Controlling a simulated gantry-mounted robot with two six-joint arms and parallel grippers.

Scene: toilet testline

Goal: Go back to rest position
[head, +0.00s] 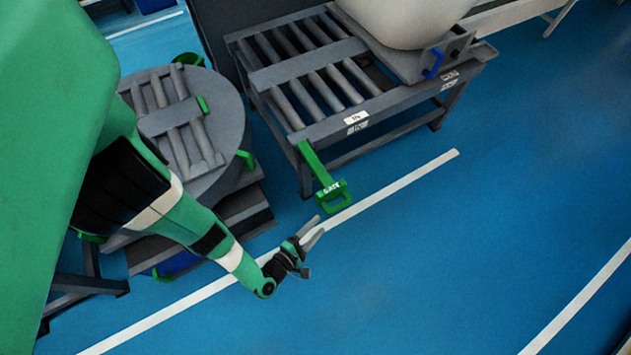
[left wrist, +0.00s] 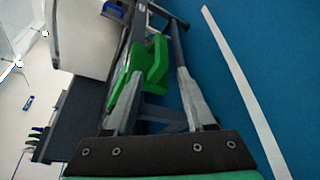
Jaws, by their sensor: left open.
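My left gripper (head: 312,232) is open and empty in the head view, over the blue floor below the green gate handle. In the left wrist view its two fingers (left wrist: 157,98) stand apart. The green gate handle (head: 333,194) hangs from the front corner of the roller conveyor, a little above the gripper and apart from it. It also shows between the fingers in the left wrist view (left wrist: 155,62), farther off. My right gripper is not in view.
The roller conveyor (head: 372,108) marked IN carries a white toilet (head: 405,18) at its right end. A round roller turntable (head: 228,125) stands at the left, behind my left arm. The blue floor (head: 470,240) at the right is clear, with white lines.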

